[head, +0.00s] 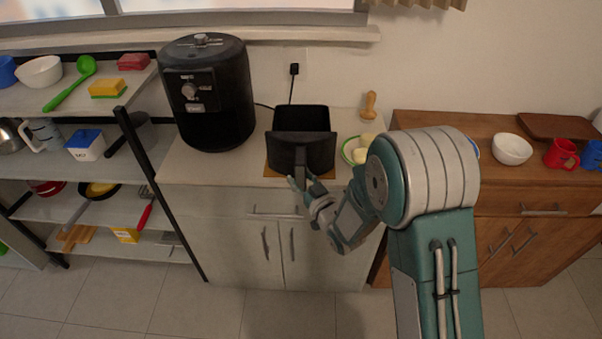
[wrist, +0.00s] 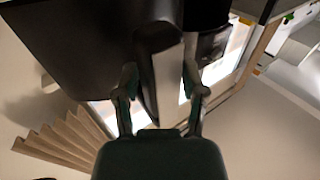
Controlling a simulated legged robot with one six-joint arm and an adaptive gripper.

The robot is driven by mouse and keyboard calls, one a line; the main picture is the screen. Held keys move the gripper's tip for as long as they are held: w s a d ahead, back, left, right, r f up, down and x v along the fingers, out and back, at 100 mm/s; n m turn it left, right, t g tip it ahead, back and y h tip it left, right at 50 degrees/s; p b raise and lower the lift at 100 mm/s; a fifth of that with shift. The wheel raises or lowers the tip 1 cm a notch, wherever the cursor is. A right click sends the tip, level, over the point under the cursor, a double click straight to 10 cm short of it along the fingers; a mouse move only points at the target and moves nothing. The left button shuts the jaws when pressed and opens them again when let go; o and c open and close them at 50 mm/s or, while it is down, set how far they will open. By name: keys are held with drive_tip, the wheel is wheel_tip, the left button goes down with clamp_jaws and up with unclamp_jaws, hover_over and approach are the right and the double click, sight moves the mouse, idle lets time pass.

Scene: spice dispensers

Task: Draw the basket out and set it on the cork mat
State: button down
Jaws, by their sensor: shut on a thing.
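The black basket (head: 302,150) is out of the black air fryer (head: 207,95) and stands apart to its right, upright and open at the top. It is over the cork mat (head: 270,172), whose tan edges show at its front corners; I cannot tell whether it touches the mat. My gripper (head: 303,184) is shut on the basket's handle at the front. In the wrist view, the fingers of my gripper (wrist: 160,72) lie on both sides of the handle, and the dark basket (wrist: 75,40) fills the upper left.
A green-rimmed plate (head: 348,152) with pale food sits close to the basket's right. A wooden pestle-like object (head: 369,105) stands behind it. A shelf with kitchenware is at left; a wooden cabinet with a white bowl (head: 512,149) and red mug (head: 561,154) is at right.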

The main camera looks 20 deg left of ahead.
drive_tip(key=shift+a+f, duration=0.15)
drive_tip(key=shift+a, duration=0.2)
drive_tip(key=shift+c, duration=0.4)
unclamp_jaws()
drive_tip(key=shift+d, duration=0.35)
drive_tip(key=shift+a+f, duration=0.1)
drive_tip(key=shift+a, duration=0.1)
drive_tip(key=v, duration=1.2)
drive_tip(key=shift+w, duration=0.1)
